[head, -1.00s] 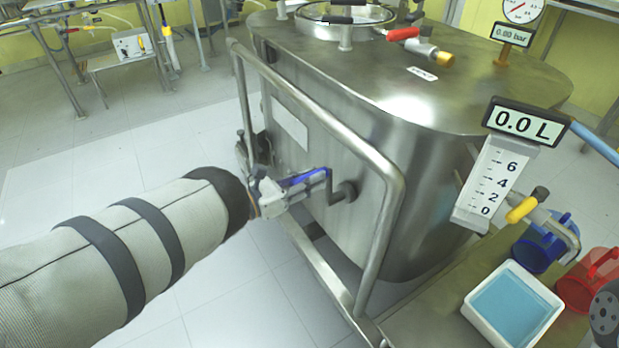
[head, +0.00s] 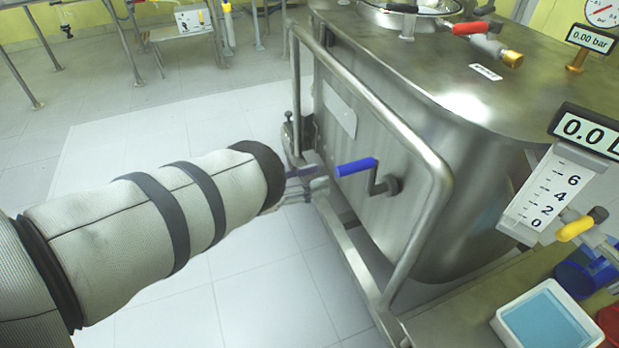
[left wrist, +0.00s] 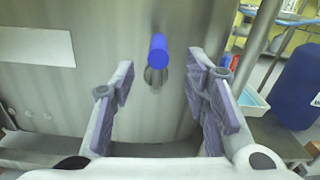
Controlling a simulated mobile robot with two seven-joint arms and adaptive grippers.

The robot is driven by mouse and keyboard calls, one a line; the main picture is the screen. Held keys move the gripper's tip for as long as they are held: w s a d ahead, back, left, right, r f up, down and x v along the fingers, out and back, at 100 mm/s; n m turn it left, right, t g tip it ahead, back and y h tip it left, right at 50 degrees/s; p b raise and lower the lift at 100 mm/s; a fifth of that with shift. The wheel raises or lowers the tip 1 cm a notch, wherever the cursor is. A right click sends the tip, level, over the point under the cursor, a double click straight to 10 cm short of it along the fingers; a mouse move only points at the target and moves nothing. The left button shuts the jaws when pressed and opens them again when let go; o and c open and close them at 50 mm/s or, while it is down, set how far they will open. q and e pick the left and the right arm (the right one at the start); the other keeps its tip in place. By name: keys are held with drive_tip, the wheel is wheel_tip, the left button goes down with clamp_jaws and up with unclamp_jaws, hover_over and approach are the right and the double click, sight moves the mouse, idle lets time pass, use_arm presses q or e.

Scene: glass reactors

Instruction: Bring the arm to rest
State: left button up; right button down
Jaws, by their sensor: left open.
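My left arm, in a pale padded sleeve with dark bands, comes in from the left in the head view. Its gripper (head: 303,178) is by the push-bar of the steel reactor (head: 465,150), apart from the blue-handled crank (head: 357,167). In the left wrist view the two padded fingers of the left gripper (left wrist: 163,100) are spread wide with nothing between them. The blue crank handle (left wrist: 158,50) shows beyond the fingertips, pointing toward the camera. My right gripper is not in view.
A bent steel tube frame (head: 425,160) stands in front of the reactor. At lower right are a white tray of blue liquid (head: 548,325), a blue jug (head: 585,275) and a level scale with a display (head: 590,130).

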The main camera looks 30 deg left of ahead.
use_arm(q)
drive_tip(key=shift+s+a, duration=0.3)
drive_tip(key=shift+s, duration=0.15)
